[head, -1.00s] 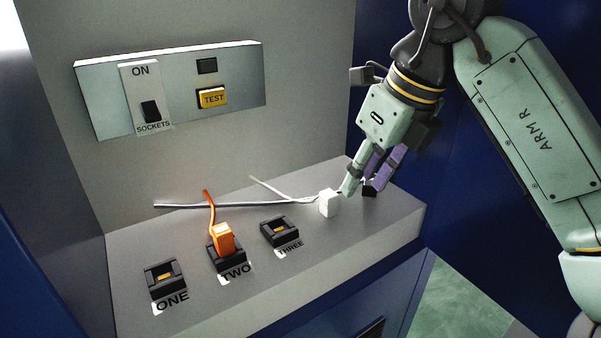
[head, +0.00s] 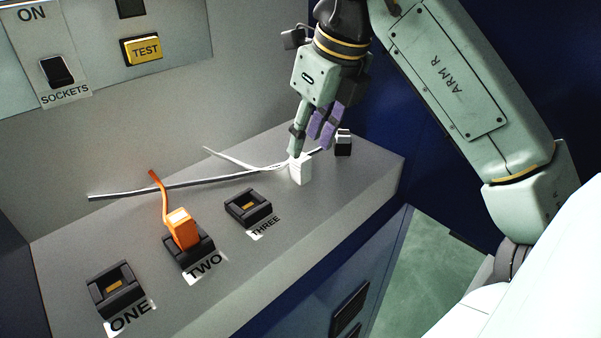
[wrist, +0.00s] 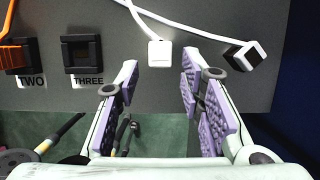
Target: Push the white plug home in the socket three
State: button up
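The white plug (head: 300,170) stands on the grey bench top, right of socket three (head: 249,207), with a white cable running back from it. Socket three is black and looks empty; it also shows in the wrist view (wrist: 83,57). My gripper (head: 310,148) is open, with purple pads, close to the white plug. In the wrist view my open fingers (wrist: 158,75) point towards the plug (wrist: 160,54), which lies just beyond the gap between the fingertips. In the head view one fingertip overlaps the plug's top; I cannot tell whether they touch.
A black-and-white plug (head: 343,144) lies to the right of the white one. An orange plug (head: 180,228) sits in socket two (head: 190,251). Socket one (head: 116,288) is empty. A switch panel (head: 105,65) is on the wall behind. Loose cables cross the bench's back.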

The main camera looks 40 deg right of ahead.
aim_at(303, 157)
jog(key=b+x, duration=0.2)
jog(key=x, duration=0.2)
jog(key=shift+w+f, duration=0.1)
jog(key=shift+f, duration=0.1)
grip_shut()
dwell(0.8)
jog(key=shift+r, duration=0.15)
notch_tip(303, 157, up, 8)
jog(key=p, duration=0.6)
